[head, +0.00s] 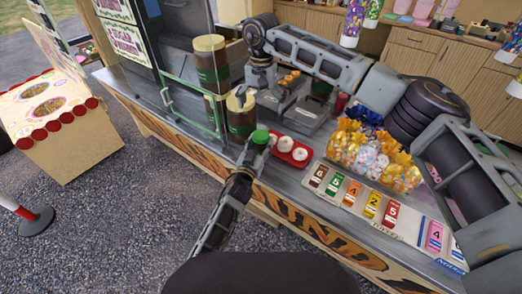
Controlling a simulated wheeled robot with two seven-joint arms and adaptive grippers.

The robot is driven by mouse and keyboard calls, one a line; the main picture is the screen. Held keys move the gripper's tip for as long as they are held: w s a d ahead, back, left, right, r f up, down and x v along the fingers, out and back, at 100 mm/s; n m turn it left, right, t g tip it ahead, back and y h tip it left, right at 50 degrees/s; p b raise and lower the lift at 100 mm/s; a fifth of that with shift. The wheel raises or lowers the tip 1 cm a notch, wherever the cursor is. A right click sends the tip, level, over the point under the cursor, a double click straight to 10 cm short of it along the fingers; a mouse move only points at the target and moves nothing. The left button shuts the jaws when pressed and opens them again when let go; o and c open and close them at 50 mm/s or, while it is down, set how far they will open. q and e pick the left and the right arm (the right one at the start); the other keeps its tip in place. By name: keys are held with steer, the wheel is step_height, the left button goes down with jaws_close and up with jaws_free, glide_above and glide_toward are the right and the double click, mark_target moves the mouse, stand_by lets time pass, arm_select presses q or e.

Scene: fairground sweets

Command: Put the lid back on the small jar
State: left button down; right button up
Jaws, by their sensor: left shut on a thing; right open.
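My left gripper (257,143) is shut on a small round green piece that looks like a lid (261,136), above the counter's front edge. Whether anything sits under this piece is hidden. My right gripper (243,97) is open and reaches down to a brown-green jar with a gold top (241,122), behind and left of the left gripper. Whether its fingers touch that jar is too small to tell. Which container is the small jar I cannot tell.
A taller gold-lidded jar (211,65) stands behind. A red tray (303,161) with white round items lies right of my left gripper. Wrapped sweets (367,158) and numbered cards (353,193) fill the counter further right. A green-edged clear panel (190,92) stands at left.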

arm_select(q)
steer(key=c, duration=0.5)
jaws_free()
steer(key=shift+s, duration=0.15)
steer(key=v, duration=1.1)
steer(key=shift+s+a, duration=0.15)
steer(key=shift+s, duration=0.2)
